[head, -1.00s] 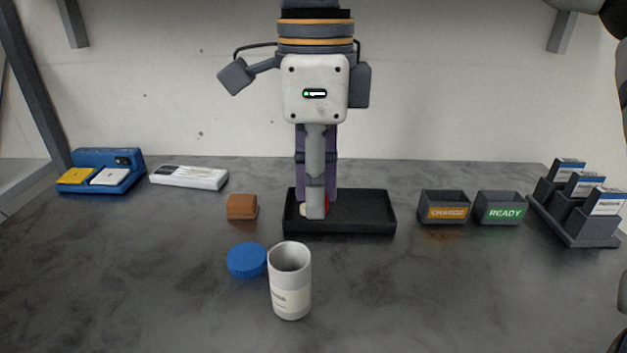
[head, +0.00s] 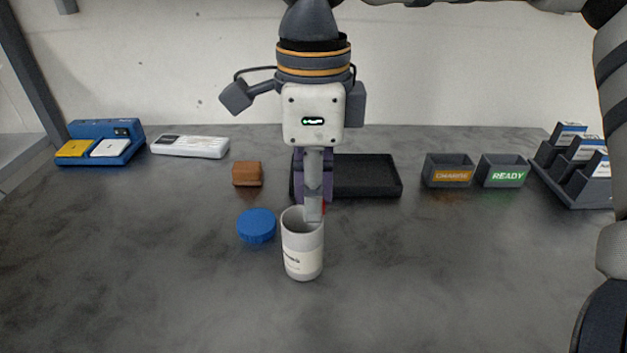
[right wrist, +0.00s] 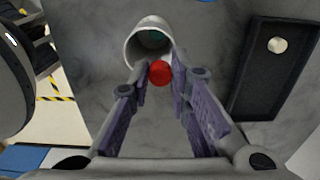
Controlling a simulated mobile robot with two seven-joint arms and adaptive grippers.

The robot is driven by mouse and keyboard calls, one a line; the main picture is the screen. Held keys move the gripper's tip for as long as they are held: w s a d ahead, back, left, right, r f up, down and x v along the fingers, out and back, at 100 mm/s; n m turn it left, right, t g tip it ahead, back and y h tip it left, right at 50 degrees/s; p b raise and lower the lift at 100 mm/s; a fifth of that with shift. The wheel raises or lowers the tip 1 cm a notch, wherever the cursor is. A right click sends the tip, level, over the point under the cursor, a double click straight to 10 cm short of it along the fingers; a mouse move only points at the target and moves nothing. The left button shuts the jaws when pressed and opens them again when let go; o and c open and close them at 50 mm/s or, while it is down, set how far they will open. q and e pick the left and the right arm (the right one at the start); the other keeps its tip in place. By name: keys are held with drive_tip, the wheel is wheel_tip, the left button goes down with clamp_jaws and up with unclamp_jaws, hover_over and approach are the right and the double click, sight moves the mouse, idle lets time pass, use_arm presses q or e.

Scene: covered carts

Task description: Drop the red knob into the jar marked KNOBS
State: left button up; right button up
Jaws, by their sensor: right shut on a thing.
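My right gripper (head: 314,208) is shut on the red knob (right wrist: 160,73), which shows between its fingertips in the right wrist view. The open white jar (head: 303,262) stands upright on the counter, with a label too small to read. The gripper is at the jar's rim, on its far side in the head view. The jar's mouth (right wrist: 151,42) lies just beyond the knob in the wrist view; the knob appears outside it. My left gripper is not in view.
A black tray (head: 370,176) lies behind, holding a cream round piece (right wrist: 277,45). A blue lid (head: 256,226) lies left of the jar, a brown block (head: 247,174) farther back. Two labelled bins (head: 448,171) stand at the right. The front counter is clear.

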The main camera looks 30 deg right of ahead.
drive_tip(key=o, duration=0.8)
wheel_tip(320, 180, up, 12)
